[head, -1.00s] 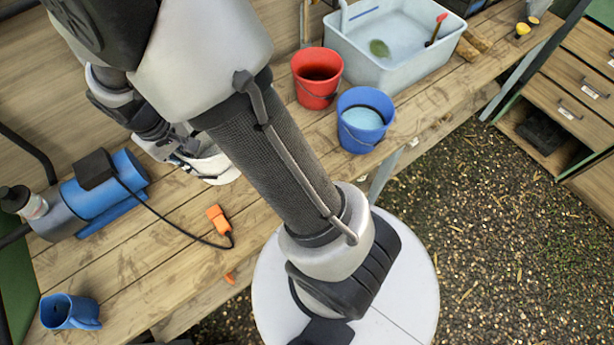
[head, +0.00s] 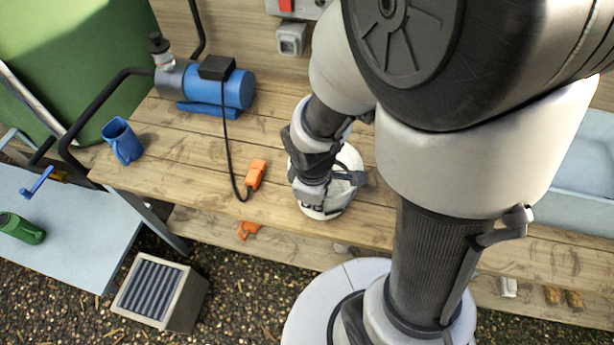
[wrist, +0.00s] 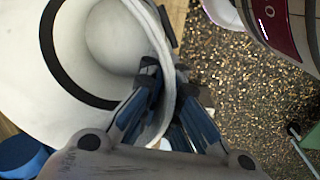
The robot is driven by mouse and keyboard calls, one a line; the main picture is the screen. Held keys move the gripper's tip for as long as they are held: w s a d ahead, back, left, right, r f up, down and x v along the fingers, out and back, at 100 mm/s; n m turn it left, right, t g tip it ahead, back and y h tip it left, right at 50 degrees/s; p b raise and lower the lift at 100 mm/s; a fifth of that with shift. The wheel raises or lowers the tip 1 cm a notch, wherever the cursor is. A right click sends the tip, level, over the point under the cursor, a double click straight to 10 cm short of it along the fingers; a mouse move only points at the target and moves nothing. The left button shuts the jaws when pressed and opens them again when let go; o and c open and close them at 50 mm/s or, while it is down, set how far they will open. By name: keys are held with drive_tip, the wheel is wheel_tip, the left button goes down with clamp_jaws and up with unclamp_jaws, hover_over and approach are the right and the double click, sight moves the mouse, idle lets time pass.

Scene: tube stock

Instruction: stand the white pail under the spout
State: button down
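The white pail (head: 334,208) is near the bench's front edge in the head view, partly hidden by my gripper (head: 335,187). In the wrist view the pail (wrist: 50,75) fills the left side, with its open mouth and a dark curved band showing. My gripper (wrist: 168,105) has its fingers on either side of the pail's wall at the rim and is shut on it. I cannot tell whether the pail's base touches the bench. A tap-like piece with a blue handle (head: 37,182) is at the far left; I cannot tell if it is the spout.
A blue pump (head: 218,92), an orange plug (head: 257,174) and a blue jug (head: 121,140) are on the wooden bench (head: 185,143). A big green tank (head: 75,50) stands behind. A pale low table (head: 75,225) is at left; a slatted box (head: 155,290) stands on the gravel.

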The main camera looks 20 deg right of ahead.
drive_tip(key=w+d, duration=0.2)
drive_tip(key=w, duration=0.1)
drive_tip(key=w+d, duration=0.2)
drive_tip(key=w, duration=0.2)
drive_tip(key=w+d, duration=0.3)
drive_tip(key=shift+w+d+f+p, duration=0.1)
drive_tip(key=shift+w+f+p, duration=0.1)
drive_tip(key=shift+f+p, duration=0.2)
drive_tip(key=shift+w+d+f, duration=0.1)
drive_tip(key=shift+w+f, duration=0.05)
drive_tip(key=shift+f, duration=0.05)
drive_tip(key=shift+f+b, duration=0.55)
drive_tip(key=shift+f, duration=0.35)
drive_tip(key=c, duration=2.1)
unclamp_jaws()
drive_tip(key=o, duration=0.4)
